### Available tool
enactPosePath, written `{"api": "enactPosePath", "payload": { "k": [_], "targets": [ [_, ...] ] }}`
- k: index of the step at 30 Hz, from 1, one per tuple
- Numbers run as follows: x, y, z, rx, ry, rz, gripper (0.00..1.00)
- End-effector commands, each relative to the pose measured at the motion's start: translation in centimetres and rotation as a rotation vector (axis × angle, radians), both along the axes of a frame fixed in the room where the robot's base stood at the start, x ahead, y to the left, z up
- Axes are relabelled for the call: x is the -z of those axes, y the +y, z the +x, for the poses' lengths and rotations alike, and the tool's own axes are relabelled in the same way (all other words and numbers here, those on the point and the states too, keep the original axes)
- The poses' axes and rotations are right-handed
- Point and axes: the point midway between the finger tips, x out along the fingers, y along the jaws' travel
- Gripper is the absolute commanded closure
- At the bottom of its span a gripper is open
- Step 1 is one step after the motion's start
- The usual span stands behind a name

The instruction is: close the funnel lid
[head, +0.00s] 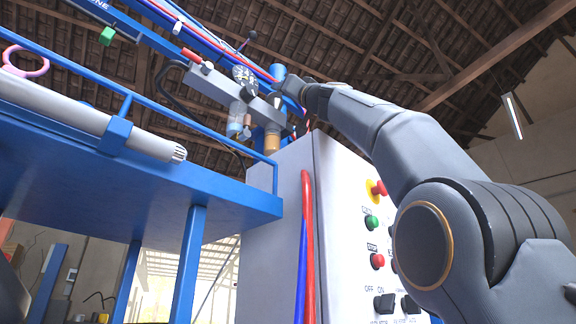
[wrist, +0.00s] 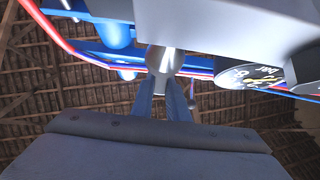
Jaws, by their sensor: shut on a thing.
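In the wrist view, the two fingers of my gripper (wrist: 164,88) reach up to a silvery rounded part (wrist: 165,58) and are shut on it. This part may belong to the funnel lid; I cannot tell for sure, and the funnel itself does not show clearly. In the head view my arm reaches up and left to the machine's grey valve block (head: 222,92). My gripper (head: 282,86) is small there, close to a blue cylinder (head: 278,72), and its grip is hard to make out.
A round gauge (head: 243,75) sits beside the grip and also shows in the wrist view (wrist: 250,75). A control cabinet (head: 275,230) with buttons stands below my arm. A blue platform (head: 120,180) with a rail is at left. Red and blue hoses run along the blue beam (head: 175,30).

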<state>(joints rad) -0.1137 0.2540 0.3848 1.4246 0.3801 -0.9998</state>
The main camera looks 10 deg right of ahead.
Motion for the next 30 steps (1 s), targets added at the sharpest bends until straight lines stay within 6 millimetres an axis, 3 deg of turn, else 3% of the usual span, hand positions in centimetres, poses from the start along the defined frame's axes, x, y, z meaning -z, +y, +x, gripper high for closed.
{"api": "enactPosePath", "payload": {
  "k": [17,18,20,30],
  "targets": [
    [0.05,0.43,-0.15,-0.007,-0.01,0.008,1.0],
    [0.05,0.43,-0.15,-0.007,-0.01,0.008,0.79],
    [0.05,0.43,-0.15,-0.007,-0.01,0.008,0.69],
    [0.13,0.41,-0.19,-0.007,-0.01,0.008,0.67]
  ]
}}
